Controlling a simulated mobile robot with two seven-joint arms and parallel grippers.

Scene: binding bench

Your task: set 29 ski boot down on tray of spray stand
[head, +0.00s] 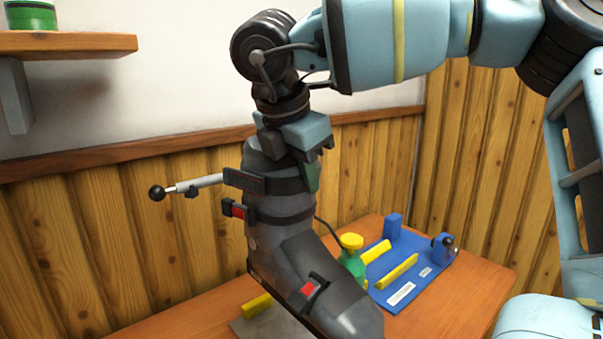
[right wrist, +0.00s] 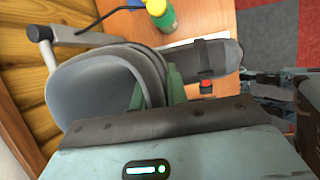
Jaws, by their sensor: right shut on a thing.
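The dark grey ski boot (head: 280,225), with red buckles, hangs roughly upright with its toe toward the lower right. My right gripper (head: 305,150) is shut on the upper edge of its cuff. In the right wrist view the boot (right wrist: 95,90) fills the middle, and the gripper's green pads (right wrist: 160,92) are at the cuff. A flat grey plate (head: 275,325) with a yellow bar lies below the boot, mostly hidden by it; it may be the spray stand's tray. I cannot tell whether the sole touches it. My left gripper is not in view.
A green bottle with a yellow cap (head: 352,260) stands close behind the toe. Beyond is a blue base (head: 415,278) with yellow bars. A rod with a black knob (head: 157,193) sticks out left of the boot. Wooden wall behind; bare bench (head: 470,290) at right.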

